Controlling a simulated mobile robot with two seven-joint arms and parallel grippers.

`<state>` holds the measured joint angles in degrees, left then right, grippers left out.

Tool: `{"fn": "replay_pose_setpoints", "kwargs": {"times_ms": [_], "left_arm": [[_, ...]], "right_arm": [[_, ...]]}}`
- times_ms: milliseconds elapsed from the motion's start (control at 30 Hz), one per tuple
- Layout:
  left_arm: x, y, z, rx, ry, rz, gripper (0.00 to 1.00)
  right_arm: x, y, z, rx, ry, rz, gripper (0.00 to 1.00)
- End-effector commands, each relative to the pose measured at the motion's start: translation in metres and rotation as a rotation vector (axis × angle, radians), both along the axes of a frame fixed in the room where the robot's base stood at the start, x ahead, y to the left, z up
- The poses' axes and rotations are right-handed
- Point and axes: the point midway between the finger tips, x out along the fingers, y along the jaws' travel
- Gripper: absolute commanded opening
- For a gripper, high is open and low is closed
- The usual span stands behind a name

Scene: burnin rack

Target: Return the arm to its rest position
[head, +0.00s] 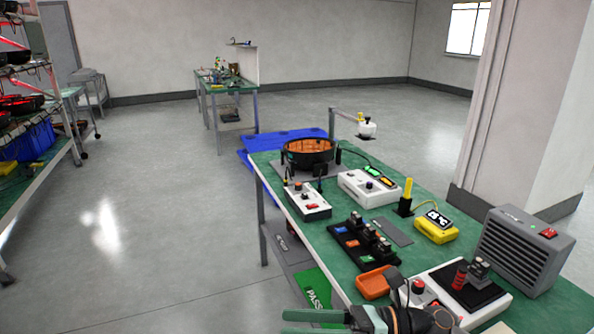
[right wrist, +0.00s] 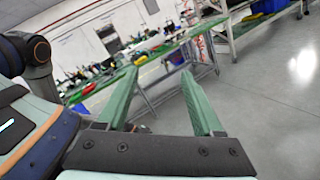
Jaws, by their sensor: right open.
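My right gripper (head: 284,323) is at the bottom edge of the head view, its green fingers pointing left. It is in front of the near end of the green-topped bench (head: 440,187). In the right wrist view the two green fingers of the right gripper (right wrist: 164,78) are spread apart with nothing between them. The lower part of the right arm is cut off by the frame edge. My left gripper is in neither view.
The bench carries an orange tray (head: 374,283), a grey heater-like box (head: 522,250), a yellow meter (head: 436,229) and a round black fixture (head: 309,153). A green PASS bin (head: 318,291) sits below the bench edge. A rack (head: 38,176) stands at left. Open floor lies between.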

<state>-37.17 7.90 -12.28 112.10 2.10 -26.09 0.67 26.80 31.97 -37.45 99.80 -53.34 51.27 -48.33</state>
Motion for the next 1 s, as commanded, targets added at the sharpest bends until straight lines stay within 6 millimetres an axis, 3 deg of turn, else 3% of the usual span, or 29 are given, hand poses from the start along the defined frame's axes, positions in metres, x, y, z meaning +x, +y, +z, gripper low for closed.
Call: {"fn": "replay_pose_setpoints", "kwargs": {"times_ms": [100, 200, 333, 433, 567, 700, 867, 900, 1000], "left_arm": [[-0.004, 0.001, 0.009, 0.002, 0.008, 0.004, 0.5], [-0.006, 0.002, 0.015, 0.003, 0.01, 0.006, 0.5], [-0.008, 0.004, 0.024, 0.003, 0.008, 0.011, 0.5], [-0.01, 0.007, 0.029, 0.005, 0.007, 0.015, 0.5], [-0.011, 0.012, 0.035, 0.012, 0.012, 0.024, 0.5], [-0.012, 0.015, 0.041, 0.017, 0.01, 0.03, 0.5], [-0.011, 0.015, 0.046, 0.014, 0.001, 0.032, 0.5], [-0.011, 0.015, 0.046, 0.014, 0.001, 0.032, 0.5], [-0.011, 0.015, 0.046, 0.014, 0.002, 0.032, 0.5]], "right_arm": [[0.013, -0.003, 0.011, 0.244, 0.365, -0.159, 0.68], [0.028, -0.02, 0.003, 0.439, 0.681, -0.294, 0.68], [0.041, -0.053, -0.034, 0.686, 1.103, -0.476, 0.68], [0.037, -0.083, -0.079, 0.878, 1.43, -0.621, 0.68], [0.003, -0.121, -0.151, 1.133, 1.845, -0.825, 0.68], [-0.056, -0.147, -0.218, 1.38, 2.199, -1.028, 0.68], [-0.11, -0.159, -0.257, 1.558, 2.418, -1.174, 0.68], [-0.118, -0.161, -0.262, -1.576, -2.434, 1.19, 0.68], [-0.129, -0.162, -0.268, -1.55, -2.382, 1.175, 0.68]]}}
